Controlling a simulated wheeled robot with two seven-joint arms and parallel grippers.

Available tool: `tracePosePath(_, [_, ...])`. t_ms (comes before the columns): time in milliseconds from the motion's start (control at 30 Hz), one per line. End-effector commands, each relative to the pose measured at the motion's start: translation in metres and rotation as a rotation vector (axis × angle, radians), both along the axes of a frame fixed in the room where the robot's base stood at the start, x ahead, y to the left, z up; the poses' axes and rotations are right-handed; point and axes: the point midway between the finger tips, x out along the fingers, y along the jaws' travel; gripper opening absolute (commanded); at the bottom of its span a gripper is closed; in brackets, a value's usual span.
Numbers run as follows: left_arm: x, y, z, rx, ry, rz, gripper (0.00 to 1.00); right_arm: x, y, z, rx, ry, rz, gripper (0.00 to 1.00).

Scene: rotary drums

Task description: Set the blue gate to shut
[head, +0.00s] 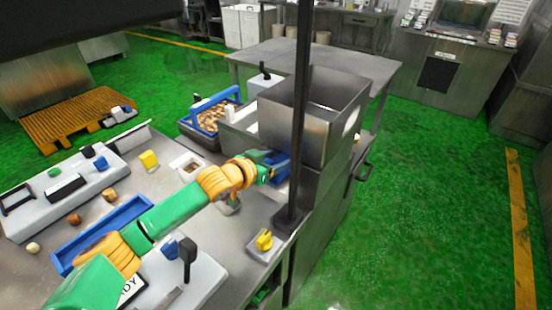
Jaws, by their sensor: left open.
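A blue piece (281,160), which looks like the blue gate, sits low on the near side of the square metal hopper (325,100). My left gripper (274,168) is at this blue piece, at the end of the green and orange arm from the lower left. Its jaws are open. The arm's end partly covers the blue piece, so I cannot tell whether the jaws touch it or how far the gate is open. My right gripper is not in view.
A dark upright post (301,110) stands just right of my left gripper. A yellow knob (264,240) is on the bench's near corner. A blue-rimmed basket (209,115) stands behind the arm. A blue tray (75,257) and control panels lie left. Green floor is clear at right.

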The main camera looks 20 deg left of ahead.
Motion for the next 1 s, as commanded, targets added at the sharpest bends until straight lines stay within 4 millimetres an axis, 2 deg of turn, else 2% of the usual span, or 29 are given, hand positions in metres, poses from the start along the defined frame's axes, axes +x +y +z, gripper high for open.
tracePosePath(167, [-0.01, 0.004, 0.003, 0.0, 0.0, 0.0, 0.62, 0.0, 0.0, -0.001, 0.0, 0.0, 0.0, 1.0])
tracePosePath(500, [-0.057, 0.021, 0.023, 0.001, 0.0, 0.001, 0.62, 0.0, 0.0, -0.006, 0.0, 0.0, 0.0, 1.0])
tracePosePath(633, [-0.062, 0.023, 0.027, 0.001, 0.0, 0.0, 0.62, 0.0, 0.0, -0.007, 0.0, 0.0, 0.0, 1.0])
tracePosePath(1000, [-0.062, 0.022, 0.027, 0.0, -0.001, 0.0, 0.62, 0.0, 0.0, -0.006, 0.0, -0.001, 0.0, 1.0])
